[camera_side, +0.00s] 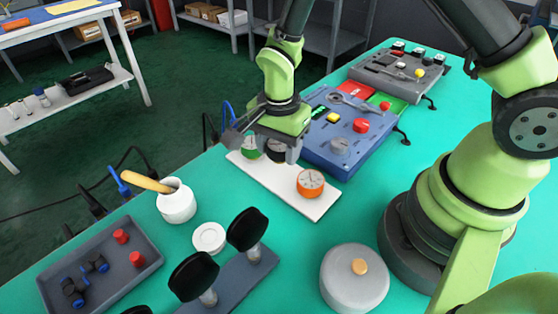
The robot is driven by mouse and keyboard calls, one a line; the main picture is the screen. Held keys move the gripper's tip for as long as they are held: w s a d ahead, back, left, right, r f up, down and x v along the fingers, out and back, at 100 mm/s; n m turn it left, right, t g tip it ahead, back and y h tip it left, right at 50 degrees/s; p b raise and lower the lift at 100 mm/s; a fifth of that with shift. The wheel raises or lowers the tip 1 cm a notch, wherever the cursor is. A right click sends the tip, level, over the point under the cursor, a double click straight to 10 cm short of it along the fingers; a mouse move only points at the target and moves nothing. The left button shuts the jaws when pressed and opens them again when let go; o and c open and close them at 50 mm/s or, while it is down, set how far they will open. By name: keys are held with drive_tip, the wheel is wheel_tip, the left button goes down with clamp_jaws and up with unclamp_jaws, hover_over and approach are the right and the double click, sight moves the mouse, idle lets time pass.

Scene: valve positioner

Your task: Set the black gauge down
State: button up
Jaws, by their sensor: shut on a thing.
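My gripper (279,140) points down over the white board (317,208) near the middle of the picture. It is shut on the black gauge (285,152), which shows only partly below the jaws. The gauge is low over the board or touching it; I cannot tell which. It is between a green gauge (250,148), partly hidden at the left, and an orange gauge (311,182) with a white dial, which sits on the board to the right.
A blue control box (345,145) stands close behind the board at the right. In front are a white jar (177,203) with a wooden handle, a white lid (209,238), black round-headed pieces (247,229), a grey tray (60,255) and a grey round lid (353,283).

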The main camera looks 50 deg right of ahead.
sight(279, 163)
drive_tip(key=shift+f, duration=1.9)
drive_tip(key=o, duration=0.7)
drive_tip(key=shift+f, duration=0.15)
drive_tip(key=shift+o, duration=0.2)
